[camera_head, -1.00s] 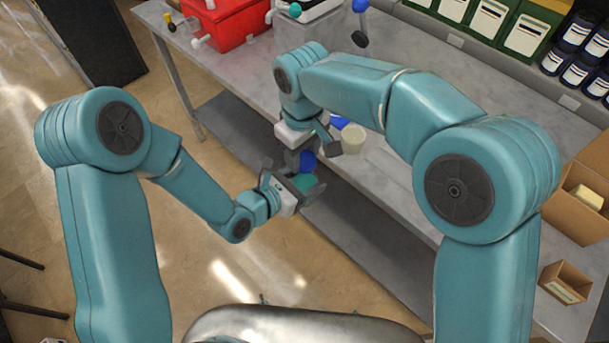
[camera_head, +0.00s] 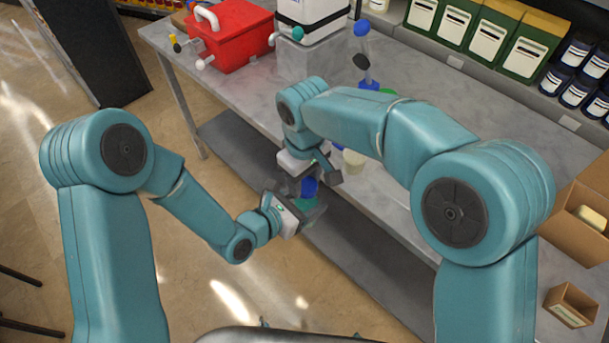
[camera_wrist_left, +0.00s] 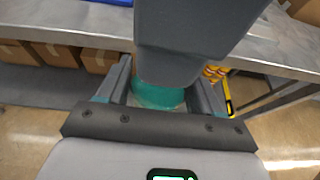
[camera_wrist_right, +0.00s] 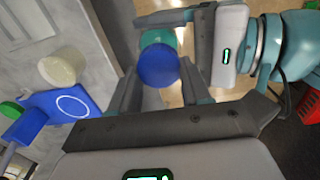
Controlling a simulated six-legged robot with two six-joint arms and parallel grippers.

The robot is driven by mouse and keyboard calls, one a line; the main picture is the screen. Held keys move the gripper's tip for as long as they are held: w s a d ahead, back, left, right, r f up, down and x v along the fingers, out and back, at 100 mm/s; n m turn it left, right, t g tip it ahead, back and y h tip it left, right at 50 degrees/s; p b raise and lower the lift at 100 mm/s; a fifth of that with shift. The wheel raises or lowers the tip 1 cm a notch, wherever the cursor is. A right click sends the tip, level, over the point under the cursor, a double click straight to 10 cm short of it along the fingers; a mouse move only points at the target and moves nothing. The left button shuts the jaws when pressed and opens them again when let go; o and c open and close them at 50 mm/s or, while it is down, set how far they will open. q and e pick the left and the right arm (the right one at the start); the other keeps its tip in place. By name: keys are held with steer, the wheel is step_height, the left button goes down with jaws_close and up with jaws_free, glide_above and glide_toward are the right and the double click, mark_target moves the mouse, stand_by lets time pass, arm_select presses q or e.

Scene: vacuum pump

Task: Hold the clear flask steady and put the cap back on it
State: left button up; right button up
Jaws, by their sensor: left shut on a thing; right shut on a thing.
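The clear flask, teal inside, shows in the head view (camera_head: 306,203) beyond the table's front edge. My left gripper (camera_head: 302,212) is shut around it; the left wrist view shows the flask (camera_wrist_left: 160,95) between both fingers. My right gripper (camera_head: 314,176) is above it, shut on the blue cap (camera_head: 309,187). In the right wrist view the round cap (camera_wrist_right: 158,65) sits between the fingers, with the flask's teal part (camera_wrist_right: 157,38) just past it. In the left wrist view my right gripper hides the cap. I cannot tell whether cap and flask touch.
The grey table (camera_head: 255,110) lies just behind the grippers. A cream cup (camera_head: 354,162) stands near its front edge, close to my right gripper. A blue-based stand (camera_wrist_right: 62,108) is beside the cup. A red box (camera_head: 238,38) and cardboard boxes stand farther off.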

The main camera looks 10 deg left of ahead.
steer(key=shift+f, duration=0.55)
